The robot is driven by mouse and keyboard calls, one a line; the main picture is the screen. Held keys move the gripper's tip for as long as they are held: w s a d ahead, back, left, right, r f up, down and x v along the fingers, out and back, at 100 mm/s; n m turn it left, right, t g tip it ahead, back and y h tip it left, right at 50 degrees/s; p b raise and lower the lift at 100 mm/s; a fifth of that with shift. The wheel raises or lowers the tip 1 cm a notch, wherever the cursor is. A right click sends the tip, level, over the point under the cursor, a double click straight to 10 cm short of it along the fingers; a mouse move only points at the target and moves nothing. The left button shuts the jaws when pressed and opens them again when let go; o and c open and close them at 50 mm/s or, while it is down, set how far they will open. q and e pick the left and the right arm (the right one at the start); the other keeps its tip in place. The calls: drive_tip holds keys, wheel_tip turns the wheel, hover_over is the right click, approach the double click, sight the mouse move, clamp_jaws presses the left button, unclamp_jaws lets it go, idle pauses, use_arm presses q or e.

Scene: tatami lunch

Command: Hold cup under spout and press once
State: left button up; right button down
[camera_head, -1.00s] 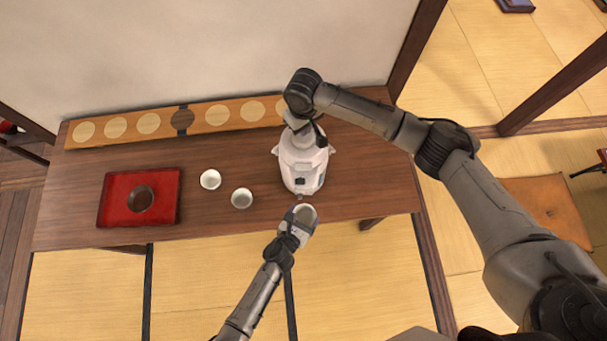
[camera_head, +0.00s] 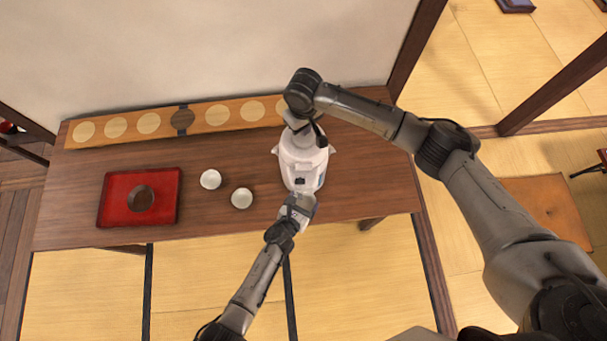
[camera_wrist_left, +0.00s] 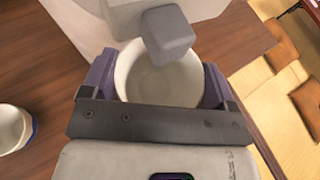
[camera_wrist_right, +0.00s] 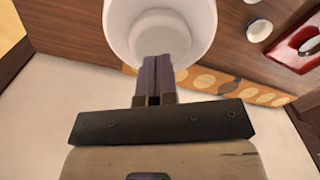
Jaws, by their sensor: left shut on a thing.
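A white dispenser (camera_head: 302,165) stands on the table near its front edge. My left gripper (camera_head: 299,205) is shut around a white cup (camera_wrist_left: 140,88), one finger on each side. The cup's open mouth lies below the dispenser's grey spout (camera_wrist_left: 168,35) in the left wrist view; the exact gap is hard to tell. In the head view the gripper largely hides the cup. My right gripper (camera_wrist_right: 156,72) has its fingers together with nothing between them, above the dispenser's round white top (camera_wrist_right: 158,35). Whether the tips touch the top is unclear.
Two more white cups (camera_head: 210,179) (camera_head: 242,198) stand left of the dispenser on the wooden table (camera_head: 80,235). A red tray (camera_head: 112,205) with a dark round item lies further left. A long wooden board (camera_head: 200,116) runs along the wall.

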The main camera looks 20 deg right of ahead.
drive_tip(key=shift+f, duration=0.35)
idle(2.6)
drive_tip(key=shift+f, duration=1.8)
drive_tip(key=shift+r, duration=2.15)
idle(0.8)
